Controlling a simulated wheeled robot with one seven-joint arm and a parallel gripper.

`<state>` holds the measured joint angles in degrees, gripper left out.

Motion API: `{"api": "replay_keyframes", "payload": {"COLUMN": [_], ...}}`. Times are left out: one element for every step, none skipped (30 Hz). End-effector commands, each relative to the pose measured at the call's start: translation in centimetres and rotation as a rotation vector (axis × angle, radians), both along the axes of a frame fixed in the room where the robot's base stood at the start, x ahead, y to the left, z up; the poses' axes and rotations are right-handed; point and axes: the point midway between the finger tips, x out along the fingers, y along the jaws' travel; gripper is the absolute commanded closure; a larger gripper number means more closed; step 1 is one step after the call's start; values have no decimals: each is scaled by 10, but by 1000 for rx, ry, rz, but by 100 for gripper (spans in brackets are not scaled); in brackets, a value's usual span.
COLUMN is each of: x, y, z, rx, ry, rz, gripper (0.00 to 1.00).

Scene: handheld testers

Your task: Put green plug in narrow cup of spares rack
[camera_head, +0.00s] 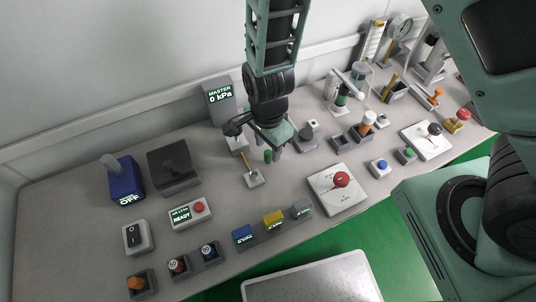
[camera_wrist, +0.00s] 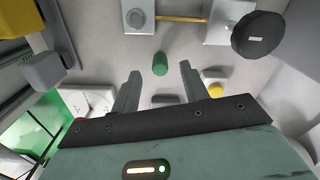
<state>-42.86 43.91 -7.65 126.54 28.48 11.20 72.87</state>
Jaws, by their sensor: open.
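A green plug (camera_wrist: 160,64) stands upright on the grey bench top just beyond my fingertips in the wrist view, in line with the gap between them. My gripper (camera_wrist: 160,80) is open and empty, with one finger to each side of that gap. In the head view my gripper (camera_head: 275,150) hangs low over the middle of the bench, and the green plug (camera_head: 267,156) shows small beside its fingers. A dark grey holder with open compartments (camera_head: 341,141) stands to the right in the head view. I cannot tell for sure whether it is the spares rack, or which cup is narrow.
A white panel with a red knob (camera_head: 336,190) lies in front.

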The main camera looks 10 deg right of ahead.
Motion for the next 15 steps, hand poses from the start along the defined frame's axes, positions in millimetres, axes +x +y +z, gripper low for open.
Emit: {"api": "replay_keyframes", "payload": {"x": [0, 0, 0, 0, 0, 0, 0, 0, 0, 0, 0, 0, 0, 0, 0], "y": [-1, -1, 0, 0, 0, 0, 0, 0, 0, 0, 0, 0, 0, 0, 0], "z": [-8, -11, -15, -17, -18, -20, -20, -20, -20, -20, -20, -20, -20, -20, -20], "rx": [-1, -1, -1, 0, 0, 1, 1, 1, 1, 1, 1, 1, 1, 1, 0], "ry": [2, 2, 2, 1, 0, 0, 0, 0, 0, 0, 0, 0, 0, 0, -1], "rz": [-1, -1, -1, -1, -1, -1, -1, 0, 0, 0, 0, 0, 0, 0, 0], "gripper": [55, 55, 55, 55, 55, 55, 55, 55, 55, 55, 55, 55, 58, 66, 78]}}
